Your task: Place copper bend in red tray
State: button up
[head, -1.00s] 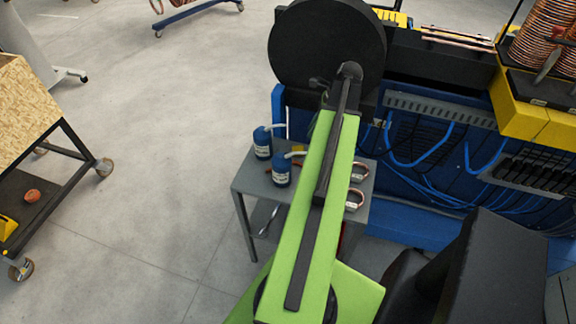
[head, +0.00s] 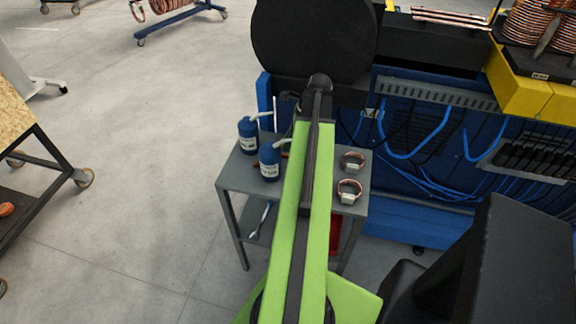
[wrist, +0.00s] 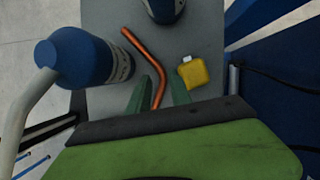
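The copper bend (wrist: 146,60) lies on the grey cart top in the wrist view, a thin tube bent near its middle. My gripper (wrist: 159,82) points down at it with its two green fingers apart. The lower leg of the bend shows between the fingers, and I cannot tell whether they touch it. In the head view my arm hides the gripper and most of the bend. A red object (head: 334,236), possibly the red tray, shows partly behind my arm below the cart top.
Blue bottles (head: 270,162) with pale spouts stand on the cart (head: 234,178); one (wrist: 95,58) is close left of my fingers. A yellow item (wrist: 193,72) lies to their right. Copper coils (head: 349,190) sit at the cart's right. Open floor lies left.

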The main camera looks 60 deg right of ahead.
aim_at(283, 155)
jog(key=b+x, duration=0.5)
jog(key=shift+s+f, duration=0.3)
jog(key=shift+s, duration=0.05)
jog(key=shift+r, duration=0.15)
grip_shut()
